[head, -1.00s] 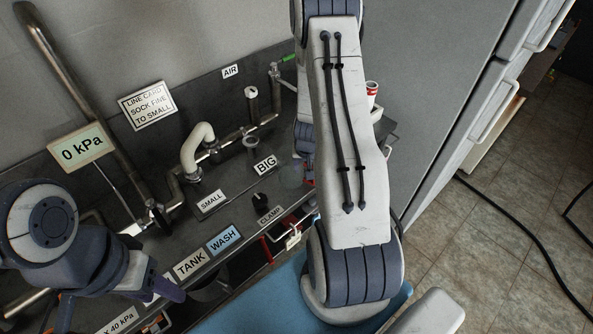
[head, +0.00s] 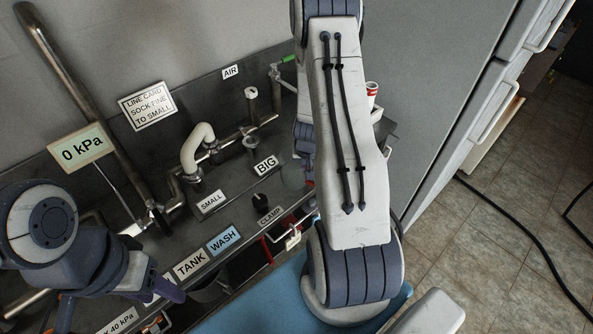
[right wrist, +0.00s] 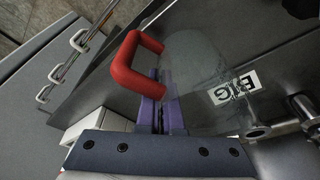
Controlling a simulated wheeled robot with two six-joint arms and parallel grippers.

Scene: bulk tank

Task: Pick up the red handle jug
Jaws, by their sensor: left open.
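The jug is clear, with a red handle (right wrist: 133,66), and fills the upper middle of the right wrist view. Its transparent body (right wrist: 200,75) lies to the right of the handle. My right gripper (right wrist: 163,92) has its purple fingers at the handle, close together and overlapping its lower leg; I cannot tell whether they grip it. In the head view my right arm hides most of this gripper, and the jug (head: 292,176) shows only faintly beside the arm. My left gripper (head: 120,303) is open and empty over the bench's front left.
The steel bench holds pipes, a white curved hose (head: 194,147) and a BIG label (head: 266,165) near the jug. A red-and-white can (head: 372,88) stands right of my arm. A blue surface (head: 245,312) lies in front. A grey wall and cabinet close off the right.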

